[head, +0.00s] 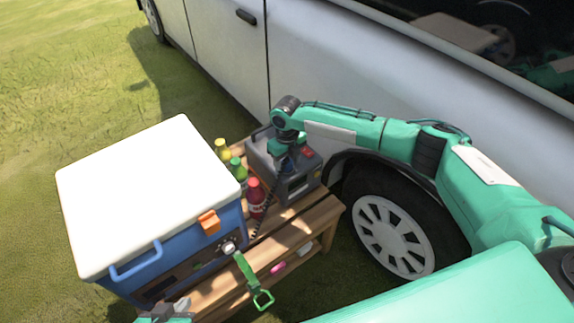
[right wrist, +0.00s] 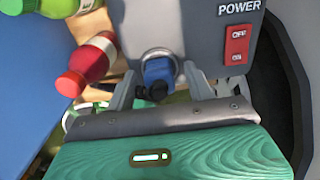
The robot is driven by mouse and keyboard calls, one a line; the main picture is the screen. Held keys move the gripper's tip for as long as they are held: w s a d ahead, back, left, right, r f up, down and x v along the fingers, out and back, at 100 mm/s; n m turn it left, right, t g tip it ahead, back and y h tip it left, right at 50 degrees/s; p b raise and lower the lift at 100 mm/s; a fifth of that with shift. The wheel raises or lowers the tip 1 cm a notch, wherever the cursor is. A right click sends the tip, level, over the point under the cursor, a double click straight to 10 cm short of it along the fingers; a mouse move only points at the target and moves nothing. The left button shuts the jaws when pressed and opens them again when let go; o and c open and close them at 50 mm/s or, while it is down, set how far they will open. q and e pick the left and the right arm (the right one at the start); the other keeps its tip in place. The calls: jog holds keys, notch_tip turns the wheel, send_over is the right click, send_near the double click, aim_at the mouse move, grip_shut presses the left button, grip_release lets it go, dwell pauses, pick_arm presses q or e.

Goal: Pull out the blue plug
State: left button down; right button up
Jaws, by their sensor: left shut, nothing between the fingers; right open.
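My left gripper (head: 180,306) is shut and empty at the bottom edge, near the front of the cooler.
A blue cooler with a white lid (head: 150,190) stands left on a wooden bench (head: 310,222). A red bottle (head: 256,195), a green bottle (head: 238,170) and a yellow one (head: 222,150) stand between cooler and box. A red power switch (right wrist: 237,45) is right of the plug. A van (head: 330,60) stands behind.

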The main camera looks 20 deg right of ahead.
jog(key=shift+p, duration=0.6)
dwell(1.1)
grip_shut()
jog(key=shift+r+p, duration=2.6)
jog(key=shift+r, duration=0.4)
